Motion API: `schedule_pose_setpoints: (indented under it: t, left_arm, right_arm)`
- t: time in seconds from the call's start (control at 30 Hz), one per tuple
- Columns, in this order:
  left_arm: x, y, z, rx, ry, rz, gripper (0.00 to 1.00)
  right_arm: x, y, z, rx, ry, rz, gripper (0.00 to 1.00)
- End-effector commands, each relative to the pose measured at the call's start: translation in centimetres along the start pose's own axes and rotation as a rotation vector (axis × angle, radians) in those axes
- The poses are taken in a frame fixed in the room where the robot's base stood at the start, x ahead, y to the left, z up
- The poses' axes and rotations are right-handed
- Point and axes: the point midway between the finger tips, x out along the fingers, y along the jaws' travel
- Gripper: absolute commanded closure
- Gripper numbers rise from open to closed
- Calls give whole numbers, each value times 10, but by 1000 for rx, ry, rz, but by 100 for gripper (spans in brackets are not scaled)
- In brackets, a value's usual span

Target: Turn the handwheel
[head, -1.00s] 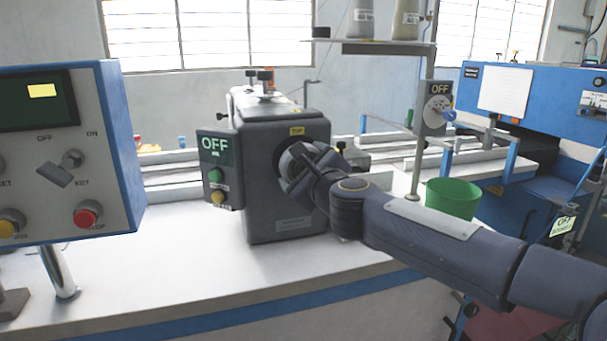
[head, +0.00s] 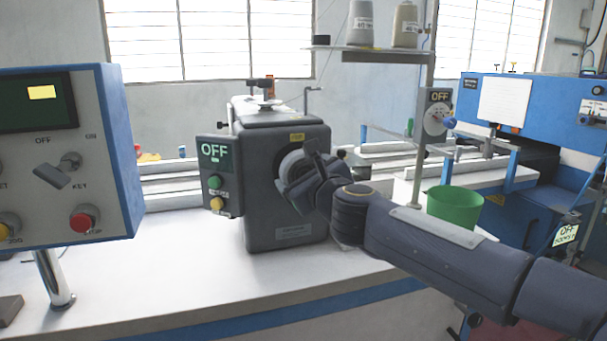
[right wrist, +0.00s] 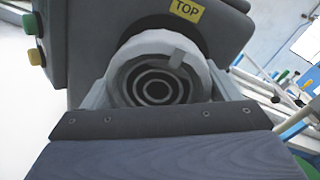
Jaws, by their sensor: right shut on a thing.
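The handwheel (right wrist: 156,82) is a light grey round knob with dark concentric rings on the end of the dark sewing machine head (head: 280,215). It also shows in the head view (head: 290,165), partly hidden by my gripper. A yellow TOP label (right wrist: 187,9) sits on the housing above the wheel. My right gripper (head: 297,177) is at the wheel, and in the right wrist view its fingers (right wrist: 160,92) lie on both sides of the wheel, shut on it. My left gripper is not in view.
A control box (head: 216,175) reading OFF, with green and yellow buttons, is left of the wheel. A larger panel (head: 105,200) stands at the far left. A green bucket (head: 455,208) stands behind my right arm. The white table (head: 170,280) in front is clear.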

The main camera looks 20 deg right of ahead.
Motion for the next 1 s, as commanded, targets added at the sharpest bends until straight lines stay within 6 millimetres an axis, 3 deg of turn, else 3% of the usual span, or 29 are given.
schedule_pose_setpoints:
  t: [0.03, 0.07, 0.2, 0.47, 0.8, 1.0]
  left_arm:
    - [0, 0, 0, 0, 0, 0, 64]
    - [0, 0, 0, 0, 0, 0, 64]
    - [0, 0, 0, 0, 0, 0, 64]
    - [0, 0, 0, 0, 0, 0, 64]
    - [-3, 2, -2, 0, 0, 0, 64]
    - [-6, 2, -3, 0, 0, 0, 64]
  right_arm:
    - [0, 1, -2, 0, 4, 2, 40]
    - [0, 1, -2, 0, 4, 2, 15]
    - [0, 1, -2, -1, 3, 2, 0]
    - [-4, 0, 0, -1, 1, 0, 0]
    - [-57, 0, 0, -2, 0, 0, 0]
    - [-76, 0, 0, 0, 2, 1, 0]
